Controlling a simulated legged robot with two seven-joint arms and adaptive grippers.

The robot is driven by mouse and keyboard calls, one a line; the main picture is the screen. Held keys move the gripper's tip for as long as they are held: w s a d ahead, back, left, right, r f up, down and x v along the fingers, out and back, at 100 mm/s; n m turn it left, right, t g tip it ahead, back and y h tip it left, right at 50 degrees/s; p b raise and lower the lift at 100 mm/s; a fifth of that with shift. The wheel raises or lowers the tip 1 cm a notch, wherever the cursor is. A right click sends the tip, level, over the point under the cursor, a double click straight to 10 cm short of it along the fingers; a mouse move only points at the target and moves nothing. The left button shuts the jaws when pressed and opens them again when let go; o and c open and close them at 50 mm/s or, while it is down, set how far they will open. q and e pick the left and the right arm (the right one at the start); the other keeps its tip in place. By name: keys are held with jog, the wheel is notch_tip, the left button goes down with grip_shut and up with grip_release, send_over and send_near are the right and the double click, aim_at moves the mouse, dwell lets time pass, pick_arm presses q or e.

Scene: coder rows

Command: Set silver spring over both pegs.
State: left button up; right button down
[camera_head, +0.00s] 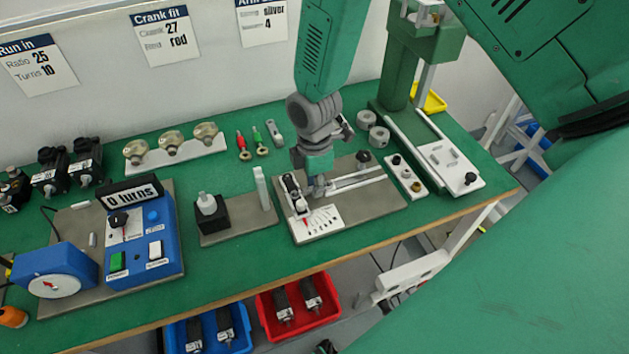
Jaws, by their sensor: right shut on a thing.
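My right gripper (319,183) comes down from above over the grey fixture plate (377,206) in the middle of the bench. It is shut on a small grey piece at its tips, which I take for the silver spring; the fingers mostly hide it. Below and beside the tips is a white scale (322,220) with a red pointer. A black and silver part (294,192) stands just left of the tips. The two pegs cannot be made out under the gripper. My left gripper is out of view.
A white peg in a black block (208,214) stands to the left. A blue control box (145,240) is further left. A green press (405,60) rises at the back right.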

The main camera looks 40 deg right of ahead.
jog(key=c, duration=1.5)
grip_release()
jog(key=shift+o, duration=0.2)
notch_tip(320, 180, up, 12)
jog(key=shift+w, duration=0.25)
jog(key=shift+d+f, duration=0.1)
